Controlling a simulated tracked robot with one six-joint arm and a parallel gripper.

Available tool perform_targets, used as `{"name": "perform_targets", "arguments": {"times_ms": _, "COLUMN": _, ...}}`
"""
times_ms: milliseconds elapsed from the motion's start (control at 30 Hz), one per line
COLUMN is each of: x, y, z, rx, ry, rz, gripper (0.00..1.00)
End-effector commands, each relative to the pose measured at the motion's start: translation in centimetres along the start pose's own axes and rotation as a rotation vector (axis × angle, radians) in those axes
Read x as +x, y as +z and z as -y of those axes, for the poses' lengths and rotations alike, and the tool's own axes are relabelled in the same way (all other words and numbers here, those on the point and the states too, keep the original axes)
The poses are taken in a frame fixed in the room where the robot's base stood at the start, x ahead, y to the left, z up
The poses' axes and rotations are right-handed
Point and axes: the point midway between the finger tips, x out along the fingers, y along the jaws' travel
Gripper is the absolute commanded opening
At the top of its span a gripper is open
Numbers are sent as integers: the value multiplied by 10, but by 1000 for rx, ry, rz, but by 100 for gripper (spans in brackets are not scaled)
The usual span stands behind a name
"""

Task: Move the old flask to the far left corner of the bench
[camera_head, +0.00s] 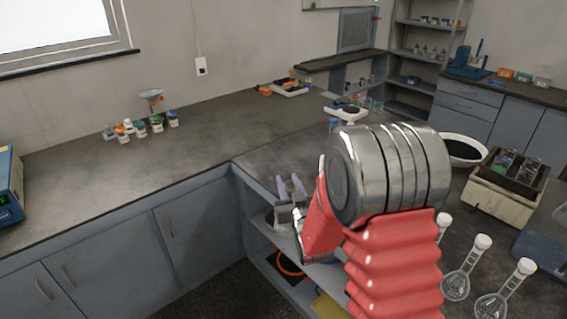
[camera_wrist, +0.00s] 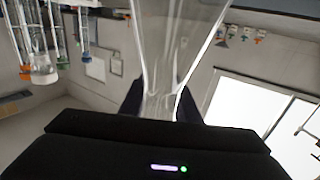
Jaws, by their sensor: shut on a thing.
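The glass widens away from the fingers. I cannot make out the held flask clearly in the head view, and no mark shows whether it is the old one. Several similar flasks (camera_head: 480,245) stand on the right-hand bench, partly behind my arm.
Small bottles (camera_head: 140,128) and a funnel stand (camera_head: 152,97) are near the wall on the left bench. A blue instrument (camera_head: 10,185) is at the left edge. A crate (camera_head: 505,185) and white bowl (camera_head: 462,150) are at right. The left bench's middle is clear.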

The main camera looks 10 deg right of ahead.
Motion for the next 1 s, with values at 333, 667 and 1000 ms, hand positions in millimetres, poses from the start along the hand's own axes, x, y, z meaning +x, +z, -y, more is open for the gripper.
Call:
{"name": "perform_targets", "arguments": {"times_ms": 333, "x": -19, "y": 43, "z": -10, "rx": -1, "ry": 56, "rz": -2, "gripper": 0}}
{"name": "perform_targets", "arguments": {"times_ms": 667, "x": -20, "y": 43, "z": -10, "rx": -1, "ry": 56, "rz": -3, "gripper": 0}}
{"name": "perform_targets", "arguments": {"times_ms": 1000, "x": -19, "y": 43, "z": -3, "rx": -1, "ry": 47, "rz": -2, "gripper": 0}}
